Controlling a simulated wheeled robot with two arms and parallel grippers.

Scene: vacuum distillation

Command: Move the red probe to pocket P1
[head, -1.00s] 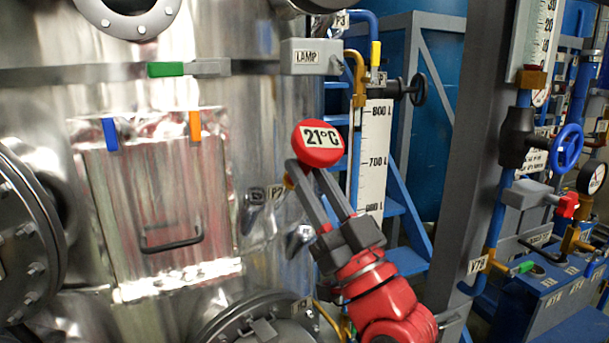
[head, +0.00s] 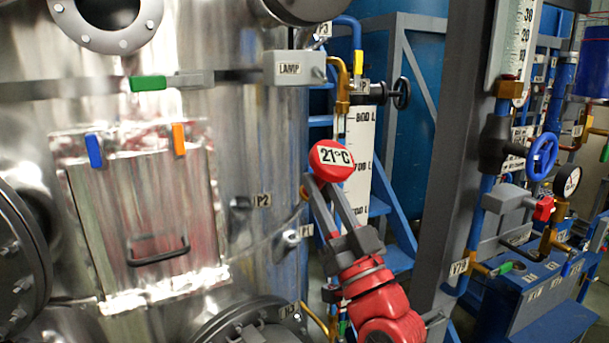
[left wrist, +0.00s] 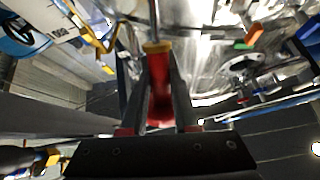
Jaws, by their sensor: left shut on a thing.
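The red probe (head: 324,155) has a round head with a display reading 21°C. My left gripper (head: 324,187) is shut on it and holds it up in front of the vessel's right edge. In the left wrist view, the probe's red body (left wrist: 159,85) sits between the fingers, with a brass collar and a thin grey stem pointing away. Pocket P1 (head: 290,237) is a small grey stub on the vessel wall, left of and below the probe head. Pocket P2 (head: 241,202) is further left and higher; both look empty. My right gripper is not in view.
The steel vessel (head: 255,130) fills the left, with a hatch (head: 150,230) and a LAMP box (head: 295,68) above the probe. A level scale (head: 359,170) and blue frame stand behind the gripper. A grey post (head: 455,150) and valve piping are on the right.

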